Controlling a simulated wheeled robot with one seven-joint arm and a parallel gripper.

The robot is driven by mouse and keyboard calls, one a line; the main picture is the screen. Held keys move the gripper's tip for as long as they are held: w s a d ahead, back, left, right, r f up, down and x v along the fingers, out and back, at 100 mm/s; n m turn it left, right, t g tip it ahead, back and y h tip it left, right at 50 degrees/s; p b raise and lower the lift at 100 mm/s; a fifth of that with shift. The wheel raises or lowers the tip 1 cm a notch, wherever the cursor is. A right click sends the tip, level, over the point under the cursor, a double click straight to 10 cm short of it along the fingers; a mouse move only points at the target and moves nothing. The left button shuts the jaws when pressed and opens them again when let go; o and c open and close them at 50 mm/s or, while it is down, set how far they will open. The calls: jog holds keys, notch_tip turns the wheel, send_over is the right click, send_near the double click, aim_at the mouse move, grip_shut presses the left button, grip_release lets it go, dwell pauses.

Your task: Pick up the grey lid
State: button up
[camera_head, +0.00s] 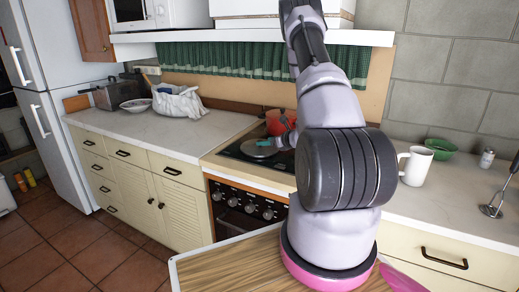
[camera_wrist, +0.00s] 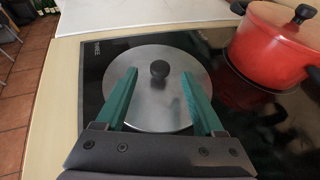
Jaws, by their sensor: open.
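The grey lid (camera_wrist: 156,107) is a round metal disc with a black knob (camera_wrist: 159,69). It lies knob up on the black stove top. In the head view the lid (camera_head: 258,149) shows on the left part of the stove, partly hidden by my gripper. My gripper (camera_wrist: 157,75) has two green fingers, open and empty, one on each side of the knob in the wrist view. The gripper also shows in the head view, small, over the stove (camera_head: 276,142). I cannot tell how high the fingers are above the lid.
A red pot (camera_wrist: 275,45) with its own black-knobbed lid stands right of the grey lid on the stove. The counter (camera_head: 165,134) left of the stove is mostly clear, with a white bag (camera_head: 178,103) behind. A white mug (camera_head: 415,166) and green bowl (camera_head: 440,149) stand on the right counter.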

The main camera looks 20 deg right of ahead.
jog(key=x, duration=0.5)
jog(key=shift+f, duration=0.1)
jog(key=shift+c, duration=0.3)
grip_shut()
